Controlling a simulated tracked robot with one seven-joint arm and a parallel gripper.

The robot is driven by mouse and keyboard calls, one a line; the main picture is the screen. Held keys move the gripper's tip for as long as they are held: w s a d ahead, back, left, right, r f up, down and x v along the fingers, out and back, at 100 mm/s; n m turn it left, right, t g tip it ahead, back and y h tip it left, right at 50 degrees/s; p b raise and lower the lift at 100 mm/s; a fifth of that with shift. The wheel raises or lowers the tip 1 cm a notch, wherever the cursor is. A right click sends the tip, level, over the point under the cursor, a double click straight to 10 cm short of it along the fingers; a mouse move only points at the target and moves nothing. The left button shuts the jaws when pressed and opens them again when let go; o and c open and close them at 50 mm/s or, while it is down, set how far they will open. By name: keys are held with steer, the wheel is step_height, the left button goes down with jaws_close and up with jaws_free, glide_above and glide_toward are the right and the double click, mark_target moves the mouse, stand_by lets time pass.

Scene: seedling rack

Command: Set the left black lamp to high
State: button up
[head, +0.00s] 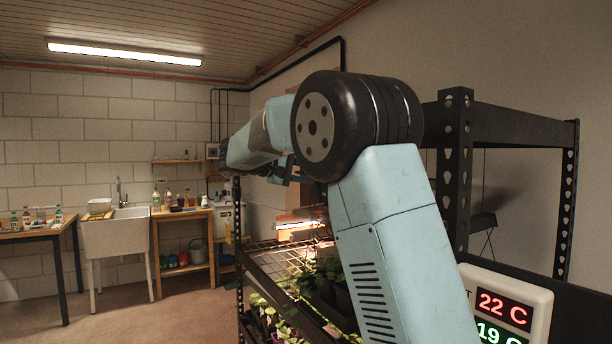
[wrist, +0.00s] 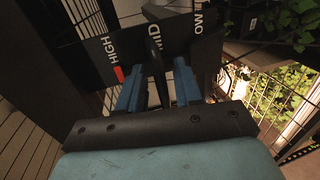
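In the wrist view, a dark panel (wrist: 92,48) carries the labels HIGH, MID and LOW, with a red mark (wrist: 119,73) beside HIGH. A black lever (wrist: 154,52) stands at MID and partly covers that word. My gripper (wrist: 158,88) has its two blue fingers on either side of the lever, apart, with a gap seeming to show at each side; contact is not clear. The lamp body that the panel belongs to cannot be made out. In the head view my arm hides most of the panel area.
The black rack (head: 455,170) stands close at the right, with plants (head: 325,280) on a lit shelf. A display (head: 505,310) reads 22 C and 19 C. Leaves (wrist: 285,30) and a wire grid lie right of my gripper. The floor (head: 130,315) at left is clear.

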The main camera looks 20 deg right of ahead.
steer(key=v, duration=1.3)
steer(key=shift+a+f, duration=0.15)
steer(key=shift+a, duration=0.1)
